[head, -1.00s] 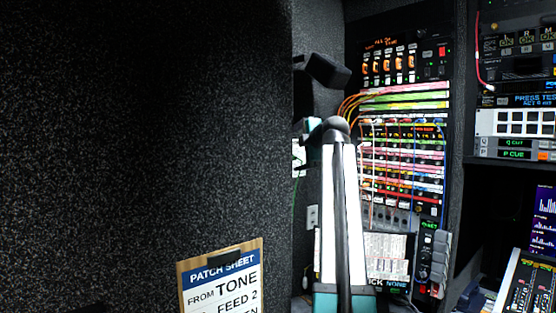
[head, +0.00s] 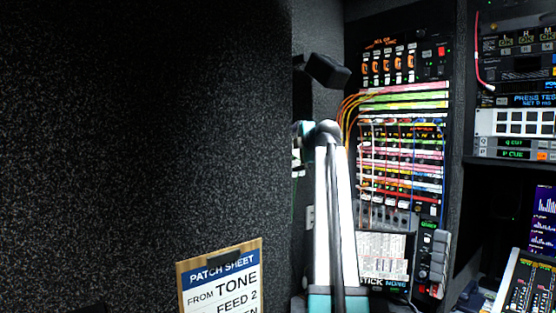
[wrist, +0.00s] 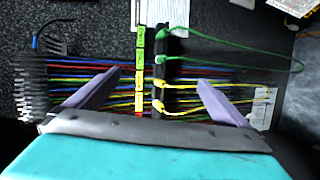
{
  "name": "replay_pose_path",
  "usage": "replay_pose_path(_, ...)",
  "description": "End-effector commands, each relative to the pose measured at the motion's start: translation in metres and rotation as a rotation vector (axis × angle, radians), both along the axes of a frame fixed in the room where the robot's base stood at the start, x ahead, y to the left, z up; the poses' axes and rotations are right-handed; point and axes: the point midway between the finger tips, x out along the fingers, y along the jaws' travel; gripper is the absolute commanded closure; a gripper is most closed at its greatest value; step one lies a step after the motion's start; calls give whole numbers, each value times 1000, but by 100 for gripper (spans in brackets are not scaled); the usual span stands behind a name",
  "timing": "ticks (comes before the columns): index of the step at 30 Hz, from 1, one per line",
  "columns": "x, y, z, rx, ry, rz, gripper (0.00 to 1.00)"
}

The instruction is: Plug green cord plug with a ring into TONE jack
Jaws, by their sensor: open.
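In the wrist view a green cord (wrist: 230,42) loops out to the right from a dark upright holder (wrist: 160,72). One green plug end (wrist: 163,33) is near the holder's top and another (wrist: 161,60) is below it. I cannot tell which has a ring. My gripper (wrist: 160,77) is open and empty, its purple fingers apart on either side of the holder, over the hanging cords. In the head view the patch bay (head: 400,165) stands behind my arm. The TONE jack's label is too small to read there, and my gripper is hidden.
Yellow plugs (wrist: 162,85) sit below the green ones, beside a strip of coloured tags (wrist: 141,75). Many blue, red and yellow cords run across behind. A patch sheet (head: 222,280) hangs on the dark wall (head: 140,150) at left. Orange cords (head: 350,105) arch at the patch bay.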

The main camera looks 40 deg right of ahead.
Motion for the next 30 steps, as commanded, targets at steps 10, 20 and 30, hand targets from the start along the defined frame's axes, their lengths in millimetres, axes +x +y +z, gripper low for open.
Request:
replay_pose_path(10, 0, 1, 0, 0, 0, 1, 0)
replay_pose_path(20, -3, 2, 1, 0, 0, 1, 0)
replay_pose_path(30, -37, 17, 11, -1, -2, 0, 0)
